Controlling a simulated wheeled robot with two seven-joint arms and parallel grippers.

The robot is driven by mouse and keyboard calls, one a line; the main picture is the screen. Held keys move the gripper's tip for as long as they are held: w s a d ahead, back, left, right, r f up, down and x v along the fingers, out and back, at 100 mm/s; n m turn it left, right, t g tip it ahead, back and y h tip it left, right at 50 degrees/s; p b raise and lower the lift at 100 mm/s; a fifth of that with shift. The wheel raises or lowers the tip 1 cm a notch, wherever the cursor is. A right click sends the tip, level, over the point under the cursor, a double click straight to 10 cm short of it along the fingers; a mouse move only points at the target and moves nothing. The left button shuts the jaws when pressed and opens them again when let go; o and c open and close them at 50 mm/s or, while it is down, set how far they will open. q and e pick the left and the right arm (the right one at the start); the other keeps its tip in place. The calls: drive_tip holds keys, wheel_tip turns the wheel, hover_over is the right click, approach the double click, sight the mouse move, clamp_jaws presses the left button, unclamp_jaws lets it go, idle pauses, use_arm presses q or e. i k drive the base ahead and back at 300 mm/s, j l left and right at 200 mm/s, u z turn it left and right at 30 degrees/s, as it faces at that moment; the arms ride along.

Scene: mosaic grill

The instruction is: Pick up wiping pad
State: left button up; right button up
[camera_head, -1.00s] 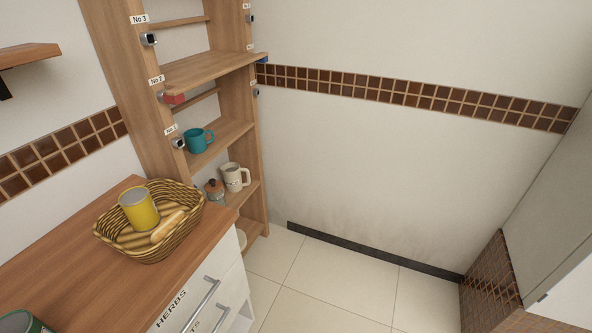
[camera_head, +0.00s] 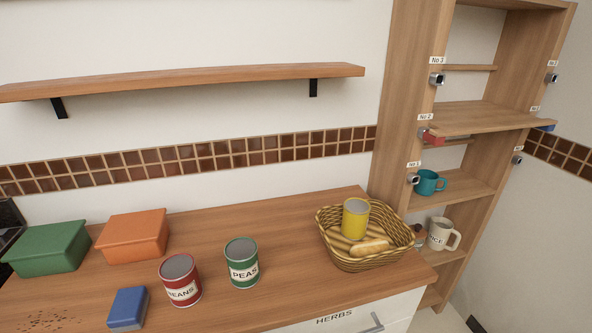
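A blue block-shaped pad (camera_head: 128,308), which looks like the wiping pad, lies on the wooden counter (camera_head: 215,305) at the lower left. Its near edge is a paler grey layer. It lies to the left of the red beans can (camera_head: 180,280), apart from it. Neither of my grippers shows in the head view.
A green peas can (camera_head: 242,262), an orange box (camera_head: 133,236) and a green box (camera_head: 47,248) stand on the counter. Dark crumbs (camera_head: 48,320) lie left of the pad. A wicker basket (camera_head: 328,250) holds a yellow can and bread. A wall shelf (camera_head: 190,78) overhangs the counter.

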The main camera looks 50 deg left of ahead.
sight(128, 312)
drive_tip(key=u, duration=2.8)
